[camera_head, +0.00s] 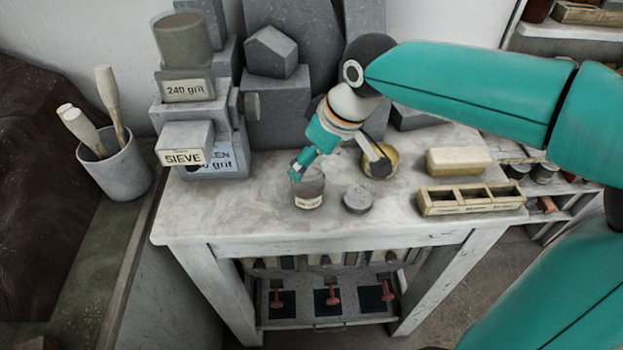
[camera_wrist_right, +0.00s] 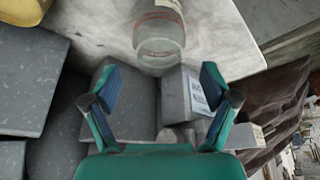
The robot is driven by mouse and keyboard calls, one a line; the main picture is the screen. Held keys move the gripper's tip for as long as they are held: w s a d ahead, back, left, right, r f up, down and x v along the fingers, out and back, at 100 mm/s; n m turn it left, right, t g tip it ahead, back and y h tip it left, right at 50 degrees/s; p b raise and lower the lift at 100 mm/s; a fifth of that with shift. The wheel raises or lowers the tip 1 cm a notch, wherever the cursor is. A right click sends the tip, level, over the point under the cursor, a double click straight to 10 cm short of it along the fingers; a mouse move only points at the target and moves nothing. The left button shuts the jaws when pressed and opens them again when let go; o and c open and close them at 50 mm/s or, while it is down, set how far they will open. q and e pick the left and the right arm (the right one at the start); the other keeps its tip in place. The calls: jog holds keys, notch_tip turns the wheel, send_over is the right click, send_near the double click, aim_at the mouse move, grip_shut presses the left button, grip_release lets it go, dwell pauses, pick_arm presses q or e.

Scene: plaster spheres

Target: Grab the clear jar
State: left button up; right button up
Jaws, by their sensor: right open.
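The clear jar (camera_head: 309,190) stands on the pale worktop, left of a small grey round lid (camera_head: 357,199). It has a pale label low on its side. My right gripper (camera_head: 338,165) is open and empty; its left finger overlaps the jar's top in the head view, and I cannot tell there whether they touch. In the right wrist view the jar (camera_wrist_right: 160,38) lies beyond the open fingertips of the gripper (camera_wrist_right: 160,82), roughly centred between them and apart from both. My left gripper is not in view.
A yellowish bowl (camera_head: 381,162) sits near my right gripper's right finger. A cream block (camera_head: 459,160) and a divided wooden tray (camera_head: 470,199) are at the right. The sieve box (camera_head: 184,143) and stacked grey blocks stand left and behind. The worktop's front left is clear.

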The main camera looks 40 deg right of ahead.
aim_at(308, 182)
jog(key=shift+x, duration=1.5)
jog(key=shift+w+r, duration=0.1)
grip_shut()
